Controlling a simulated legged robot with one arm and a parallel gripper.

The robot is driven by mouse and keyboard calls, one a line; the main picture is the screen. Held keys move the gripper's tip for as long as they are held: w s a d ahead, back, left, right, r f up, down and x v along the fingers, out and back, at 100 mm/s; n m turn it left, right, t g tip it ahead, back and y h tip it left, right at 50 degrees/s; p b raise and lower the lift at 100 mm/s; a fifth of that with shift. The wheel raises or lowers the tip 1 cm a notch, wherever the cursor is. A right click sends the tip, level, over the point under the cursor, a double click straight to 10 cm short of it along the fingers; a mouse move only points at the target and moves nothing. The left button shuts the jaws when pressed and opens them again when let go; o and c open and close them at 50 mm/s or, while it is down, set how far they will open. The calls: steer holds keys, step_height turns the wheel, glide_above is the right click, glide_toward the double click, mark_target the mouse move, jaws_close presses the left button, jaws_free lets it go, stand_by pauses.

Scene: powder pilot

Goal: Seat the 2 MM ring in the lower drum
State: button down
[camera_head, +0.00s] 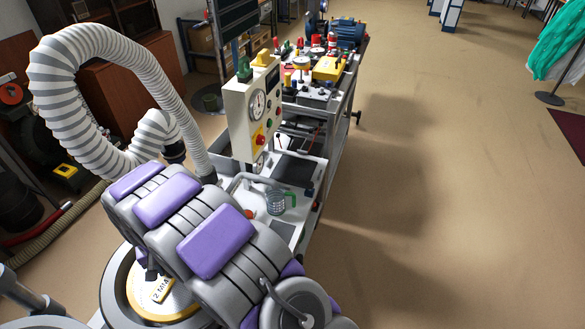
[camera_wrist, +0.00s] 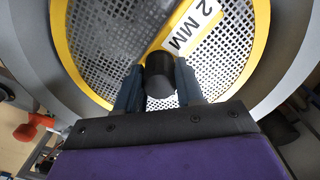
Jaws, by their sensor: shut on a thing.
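The 2 MM ring (camera_head: 176,305) has a yellow rim, a mesh floor and a crossbar with a white "2 MM" label; it also shows in the wrist view (camera_wrist: 66,52). The grey lower drum (camera_head: 112,291) surrounds it, and its wall rings the mesh in the wrist view (camera_wrist: 40,45). My gripper (camera_wrist: 160,84) is shut on the black knob (camera_wrist: 160,70) at the ring's middle, one finger on each side. The ring lies within the drum's outline; I cannot tell whether it rests flat. My arm hides the drum's right side in the head view.
A grey cart with a white tray (camera_head: 238,187) holds a mesh cup with a green handle (camera_head: 278,202). A control box with a gauge (camera_head: 251,108) stands behind it. A ribbed hose (camera_head: 58,75) arches at left.

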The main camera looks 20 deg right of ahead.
steer(key=shift+f, duration=2.35)
stand_by(0.4)
steer(key=c, duration=0.6)
jaws_free()
steer(key=c, duration=0.3)
steer(key=shift+r+p, duration=1.65)
steer(key=shift+r, duration=4.2)
steer(key=shift+f, duration=0.1)
